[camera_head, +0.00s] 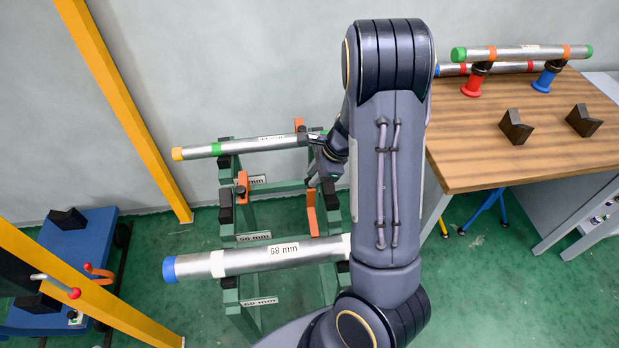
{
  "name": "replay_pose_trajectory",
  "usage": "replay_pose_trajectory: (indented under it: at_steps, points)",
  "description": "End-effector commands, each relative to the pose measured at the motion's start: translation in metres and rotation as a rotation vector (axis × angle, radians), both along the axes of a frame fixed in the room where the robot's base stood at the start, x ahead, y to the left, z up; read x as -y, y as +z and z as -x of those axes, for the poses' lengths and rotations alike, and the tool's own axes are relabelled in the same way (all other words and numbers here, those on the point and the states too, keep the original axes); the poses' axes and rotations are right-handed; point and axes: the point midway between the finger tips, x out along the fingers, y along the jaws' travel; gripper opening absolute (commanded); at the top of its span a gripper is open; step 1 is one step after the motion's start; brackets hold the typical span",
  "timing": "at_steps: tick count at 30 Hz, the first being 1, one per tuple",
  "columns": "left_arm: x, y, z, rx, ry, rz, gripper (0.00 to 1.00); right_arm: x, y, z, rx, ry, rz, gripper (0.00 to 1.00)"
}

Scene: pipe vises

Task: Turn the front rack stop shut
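The green rack (247,213) stands left of centre. A pipe labelled 68 mm (230,262), with a blue end, lies across its front. A thinner pipe (240,146), with a yellow end and green band, lies across its back. Orange stop pieces show at the left middle of the rack (242,187), at its right side behind the 68 mm pipe (311,211) and upright at the back pipe (299,126). I cannot tell which is the front stop. My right gripper (314,162) is over the rack's right side, near the back pipe; its fingers are partly hidden. My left gripper is out of view.
A wooden table (470,150) at the right holds pipes on red (472,84) and blue (544,80) stands and dark V-blocks (517,127). Yellow posts (125,105) and a blue cart (85,250) stand at the left. My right arm covers the centre.

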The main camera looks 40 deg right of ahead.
Motion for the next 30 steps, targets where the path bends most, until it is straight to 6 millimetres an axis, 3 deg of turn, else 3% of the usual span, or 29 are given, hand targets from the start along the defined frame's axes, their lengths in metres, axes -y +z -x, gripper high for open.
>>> replay_pose_trajectory:
  at_steps: [4,14,20,30]
  points:
    - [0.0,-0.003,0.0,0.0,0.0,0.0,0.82,-0.004,-0.015,-0.005,-0.001,0.002,0.001,0.24]
    - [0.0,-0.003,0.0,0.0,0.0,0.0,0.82,-0.005,-0.018,-0.007,0.002,0.002,0.0,0.24]
    - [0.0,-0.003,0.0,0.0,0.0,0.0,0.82,-0.005,-0.018,-0.007,0.002,0.003,0.001,0.0]
    - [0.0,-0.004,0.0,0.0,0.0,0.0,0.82,-0.005,-0.017,-0.008,0.008,0.002,0.003,0.0]
